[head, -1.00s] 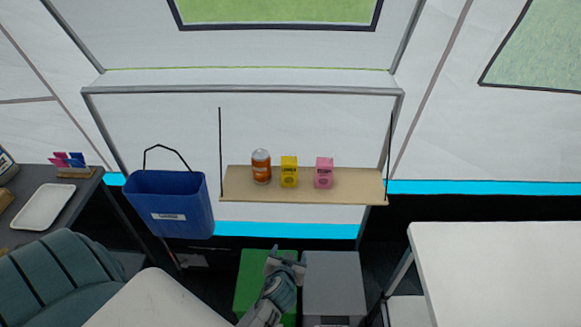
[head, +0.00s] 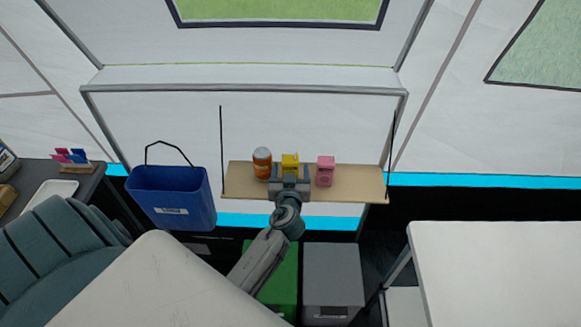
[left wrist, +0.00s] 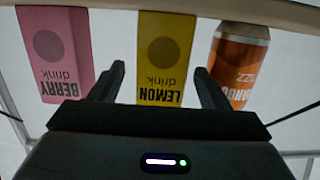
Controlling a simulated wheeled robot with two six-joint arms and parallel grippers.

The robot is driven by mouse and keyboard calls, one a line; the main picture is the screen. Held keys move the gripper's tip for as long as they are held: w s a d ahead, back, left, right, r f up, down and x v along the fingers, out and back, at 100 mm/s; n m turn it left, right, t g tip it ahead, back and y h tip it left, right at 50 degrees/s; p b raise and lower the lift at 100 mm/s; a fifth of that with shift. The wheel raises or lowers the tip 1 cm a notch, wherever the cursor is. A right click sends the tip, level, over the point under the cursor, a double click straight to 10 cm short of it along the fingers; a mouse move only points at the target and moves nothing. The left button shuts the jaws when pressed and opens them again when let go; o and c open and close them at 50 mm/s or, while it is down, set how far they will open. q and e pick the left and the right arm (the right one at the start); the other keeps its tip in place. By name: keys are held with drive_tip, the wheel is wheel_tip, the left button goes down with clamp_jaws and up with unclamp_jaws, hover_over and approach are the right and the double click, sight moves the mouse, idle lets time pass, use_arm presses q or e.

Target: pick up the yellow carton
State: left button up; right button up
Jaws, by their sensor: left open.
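The yellow carton (head: 290,164), marked lemon drink, stands on a hanging wooden shelf (head: 350,190) between an orange can and a pink carton. My left gripper (head: 290,184) is in front of it at the shelf, hiding its lower part in the head view. In the left wrist view the yellow carton (left wrist: 164,62) appears upside down, between and beyond the two open fingers of the left gripper (left wrist: 160,85). The gripper is empty; I cannot tell whether the fingertips reach past the carton's front. My right gripper is not in view.
The orange can (head: 262,163) and the pink carton (head: 325,171) stand close on either side of the yellow carton. They also show in the wrist view, the can (left wrist: 238,60) and the pink carton (left wrist: 56,55). A blue bin (head: 172,197) hangs left of the shelf.

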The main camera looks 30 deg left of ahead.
use_arm(q)
drive_tip(key=shift+p+x, duration=0.6)
drive_tip(key=shift+x, duration=1.3)
drive_tip(key=shift+s+f, duration=0.1)
drive_tip(key=shift+f, duration=0.05)
drive_tip(key=c, duration=1.1)
drive_tip(key=shift+o, duration=0.2)
